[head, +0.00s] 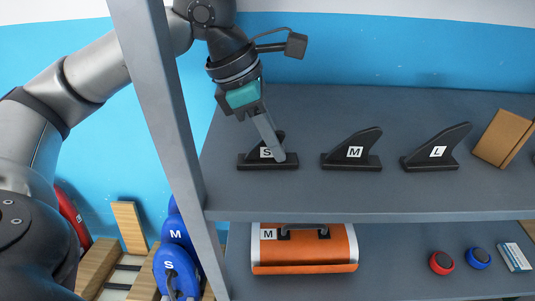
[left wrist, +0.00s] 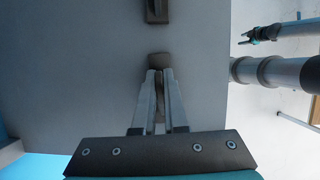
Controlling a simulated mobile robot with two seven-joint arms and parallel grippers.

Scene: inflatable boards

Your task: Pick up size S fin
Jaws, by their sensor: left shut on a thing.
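The size S fin (head: 250,161) is black with a white S label and stands upright on its base at the left end of the upper shelf. My left gripper (head: 279,157) reaches down onto it from above, and its fingers are shut on the fin. A finger covers part of the fin in the head view. In the left wrist view the gripper (left wrist: 160,76) has its two fingers close together on either side of the fin, and the end of the fin's base (left wrist: 159,60) shows past the tips.
An M fin (head: 352,154) and an L fin (head: 437,152) stand to the right on the upper shelf (head: 300,195), with a cardboard box (head: 503,138) beyond. A grey shelf post (head: 160,110) stands close to my left arm. An orange case (head: 305,252) lies on the lower shelf.

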